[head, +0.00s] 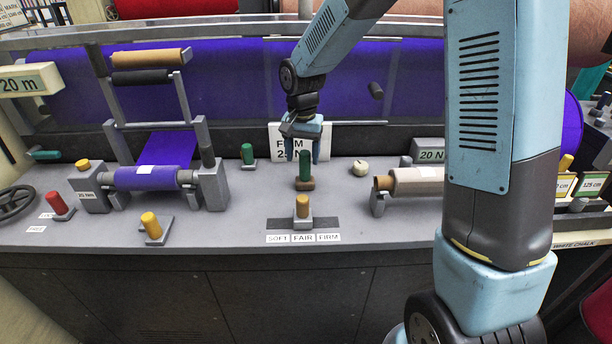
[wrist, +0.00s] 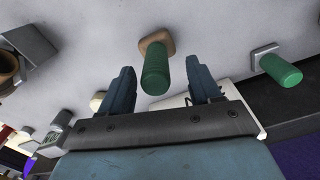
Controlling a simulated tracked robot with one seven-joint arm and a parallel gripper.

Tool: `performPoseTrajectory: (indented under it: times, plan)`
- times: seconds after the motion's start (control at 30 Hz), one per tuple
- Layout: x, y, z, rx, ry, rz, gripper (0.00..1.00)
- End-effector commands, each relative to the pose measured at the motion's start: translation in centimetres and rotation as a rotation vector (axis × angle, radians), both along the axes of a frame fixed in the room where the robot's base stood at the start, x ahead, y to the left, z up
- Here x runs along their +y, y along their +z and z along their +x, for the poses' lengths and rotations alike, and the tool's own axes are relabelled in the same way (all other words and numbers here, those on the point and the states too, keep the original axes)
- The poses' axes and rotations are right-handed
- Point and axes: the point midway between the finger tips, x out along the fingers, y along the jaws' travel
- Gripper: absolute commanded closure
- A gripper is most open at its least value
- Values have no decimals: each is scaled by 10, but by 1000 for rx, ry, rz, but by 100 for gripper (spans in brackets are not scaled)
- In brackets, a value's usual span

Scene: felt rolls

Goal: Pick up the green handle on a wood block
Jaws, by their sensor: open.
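The green handle (head: 305,162) stands upright on a small brown wood block (head: 305,184) on the grey bench, near the middle of the head view. In the wrist view the green handle (wrist: 155,72) lies between my finger lines, with its wood block (wrist: 156,42) beyond it. My gripper (head: 303,152) is open and points down just above and around the handle's top. The two blue fingers (wrist: 162,88) are on either side of the handle, with gaps on both sides. I cannot tell how deep the handle sits between them.
Another green handle on a grey base (head: 247,154) stands to the left; it also shows in the wrist view (wrist: 280,69). A yellow handle (head: 302,207) stands in front, in a dark slot plate. A whitish round knob (head: 360,168) is to the right. A white sign (head: 280,142) stands behind.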

Motion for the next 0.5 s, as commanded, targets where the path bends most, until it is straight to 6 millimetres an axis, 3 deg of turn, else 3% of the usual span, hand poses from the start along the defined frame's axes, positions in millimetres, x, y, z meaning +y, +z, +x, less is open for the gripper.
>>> performPoseTrajectory:
  times: [0.33, 0.5]
  plan:
    - [-5, -40, -2, 2, 1, 0, 37]
    - [-5, -51, -2, 1, 1, 0, 37]
